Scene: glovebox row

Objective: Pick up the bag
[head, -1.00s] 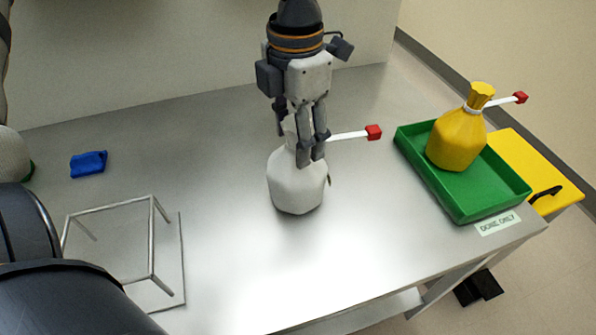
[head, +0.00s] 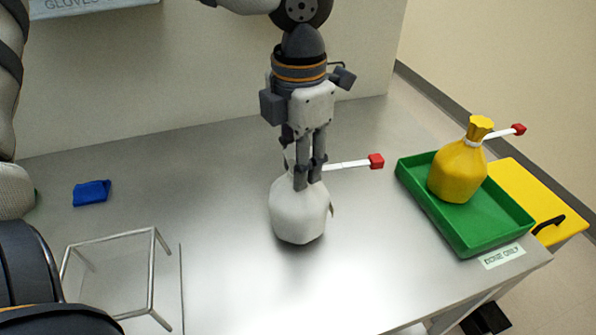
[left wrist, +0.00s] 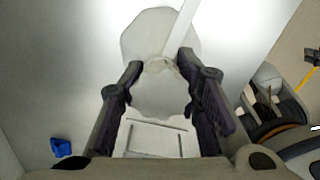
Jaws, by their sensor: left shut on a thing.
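A white bag (head: 299,214) with a gathered neck stands upright on the steel table. A white strip with a red end (head: 376,161) sticks out from its neck to the right. My left gripper (head: 307,183) reaches down from above and is shut on the neck of this bag. In the left wrist view the white bag (left wrist: 160,35) shows around and between the two fingers (left wrist: 157,88). The bag's base appears to rest on the table. A yellow bag (head: 458,170) with a similar red-ended strip stands in a green tray (head: 473,238) at the right. My right gripper is not in view.
A wire frame stand (head: 152,275) is at the front left, and a blue item (head: 91,193) lies behind it. A "DONE ONLY" label (head: 502,257) is at the tray's front. A yellow panel (head: 545,200) is beyond the table's right edge. The table between bag and tray is clear.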

